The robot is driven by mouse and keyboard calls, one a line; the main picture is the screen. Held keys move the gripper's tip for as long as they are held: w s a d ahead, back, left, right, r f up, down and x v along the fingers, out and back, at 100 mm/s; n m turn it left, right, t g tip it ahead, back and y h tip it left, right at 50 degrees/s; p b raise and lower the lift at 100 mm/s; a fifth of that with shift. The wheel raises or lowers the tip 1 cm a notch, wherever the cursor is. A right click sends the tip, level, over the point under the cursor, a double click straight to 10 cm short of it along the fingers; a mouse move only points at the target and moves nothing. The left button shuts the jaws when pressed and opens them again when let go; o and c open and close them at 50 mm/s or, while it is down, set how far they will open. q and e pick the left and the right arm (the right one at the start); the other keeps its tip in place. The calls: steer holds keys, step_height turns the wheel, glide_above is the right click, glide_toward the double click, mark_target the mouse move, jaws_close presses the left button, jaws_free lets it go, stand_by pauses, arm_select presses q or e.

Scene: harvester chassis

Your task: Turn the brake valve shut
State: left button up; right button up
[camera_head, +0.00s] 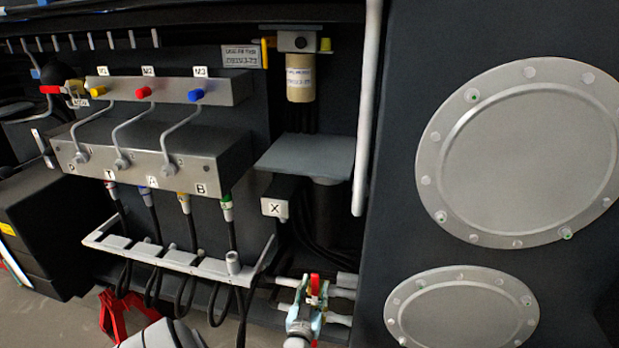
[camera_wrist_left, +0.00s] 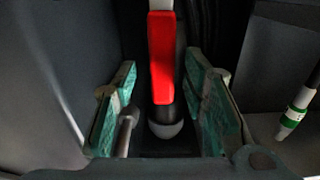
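The valve's red lever (camera_head: 316,287) shows low in the middle of the head view, beside light pipes, and points roughly upward. In the left wrist view the red lever (camera_wrist_left: 162,58) stands upright in the picture, with a dark neck and a grey rounded part below it. My left gripper (camera_head: 304,308) is at the lever. In the left wrist view its teal fingers (camera_wrist_left: 164,100) are spread on either side of the lever, with a visible gap on both sides. I take this lever as the brake valve; no label on it is readable. My right gripper is not in view.
A grey valve block (camera_head: 150,160) with several levers is at upper left. A light hose bracket (camera_head: 180,262) and hanging hoses are left of my gripper. A dark panel with round covers (camera_head: 530,150) stands at right. A green-banded hose fitting (camera_wrist_left: 292,115) is right of the fingers.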

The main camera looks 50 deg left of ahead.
arm_select(q)
steer(key=v, duration=1)
steer(key=s+d+f+m+g+h, duration=0.2)
steer(key=d+f+h, duration=0.25)
steer(key=f, duration=0.35)
steer(key=s+d+f+m+g+h, duration=0.1)
steer(key=s+d+f+m+h, duration=0.1)
steer(key=d+f+h, duration=0.4)
steer(key=s+d+f+m+g, duration=0.2)
steer(key=s+f+g, duration=0.3)
steer(key=s, duration=0.8)
steer(key=s+d+f+m+g, duration=0.1)
steer(key=s+d+f+g, duration=0.3)
steer(key=s+f, duration=0.6)
steer(key=s+g, duration=0.1)
steer(key=s, duration=0.2)
steer(key=shift+d+f+m, duration=0.2)
steer(key=shift+f+m, duration=0.05)
steer(key=shift+m, duration=0.15)
